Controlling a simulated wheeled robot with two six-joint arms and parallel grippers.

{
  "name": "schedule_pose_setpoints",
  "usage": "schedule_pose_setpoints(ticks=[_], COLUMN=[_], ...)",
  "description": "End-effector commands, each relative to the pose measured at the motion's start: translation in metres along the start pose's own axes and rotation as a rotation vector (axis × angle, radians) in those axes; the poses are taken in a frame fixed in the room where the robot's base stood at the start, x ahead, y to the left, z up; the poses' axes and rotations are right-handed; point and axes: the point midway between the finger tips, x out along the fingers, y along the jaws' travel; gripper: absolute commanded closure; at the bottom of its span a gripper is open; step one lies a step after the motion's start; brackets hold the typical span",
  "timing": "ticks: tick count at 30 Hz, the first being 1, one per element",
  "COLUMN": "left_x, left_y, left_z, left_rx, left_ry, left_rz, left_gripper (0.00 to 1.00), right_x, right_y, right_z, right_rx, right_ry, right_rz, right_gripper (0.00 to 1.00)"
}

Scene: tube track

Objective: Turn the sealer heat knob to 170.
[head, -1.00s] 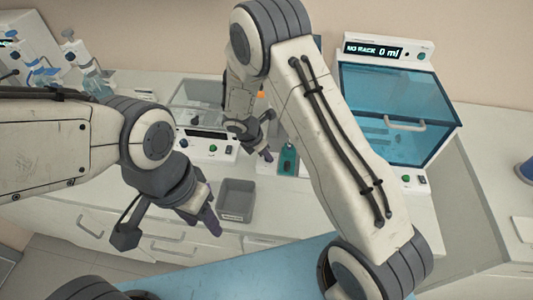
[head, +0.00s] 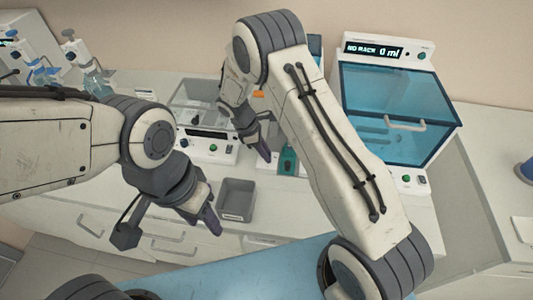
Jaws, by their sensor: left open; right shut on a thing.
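The sealer seems to be the white unit (head: 268,167) in the middle of the counter, mostly hidden behind my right arm. A teal part (head: 288,161) shows at its front. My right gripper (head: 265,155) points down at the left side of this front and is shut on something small. This appears to be the heat knob, but the fingers cover it and no dial marks or setting can be read. My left gripper (head: 212,222) is open and empty, in front of the counter, beside the grey bin and away from the sealer.
A clear-lidded device (head: 208,147) with a dark display stands left of the sealer. A grey bin (head: 236,200) sits before it. A blue-windowed cabinet (head: 395,110) reading "NO RACK 0 ml" stands right. Pipettes (head: 85,65) stand at the far left.

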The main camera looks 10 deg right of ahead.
Motion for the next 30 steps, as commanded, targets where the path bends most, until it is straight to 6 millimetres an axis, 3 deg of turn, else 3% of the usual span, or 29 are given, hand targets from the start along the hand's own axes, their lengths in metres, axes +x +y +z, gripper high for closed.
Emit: schedule_pose_setpoints(ticks=[13, 30], left_x=[0.012, 0.014], left_y=[-0.001, -0.001], left_z=[0.001, 0.001], left_rx=[-0.002, -0.002], left_ry=[0.000, 0.000], left_rz=[0.000, 0.000], left_gripper=[0.50, 0.50], right_x=[0.002, 0.001], right_y=[0.001, 0.001], right_z=[0.000, 0.001], right_rx=[0.294, 0.381], right_ry=[-0.001, -0.003], right_rz=[-0.124, -0.162], right_gripper=[1.00, 1.00])
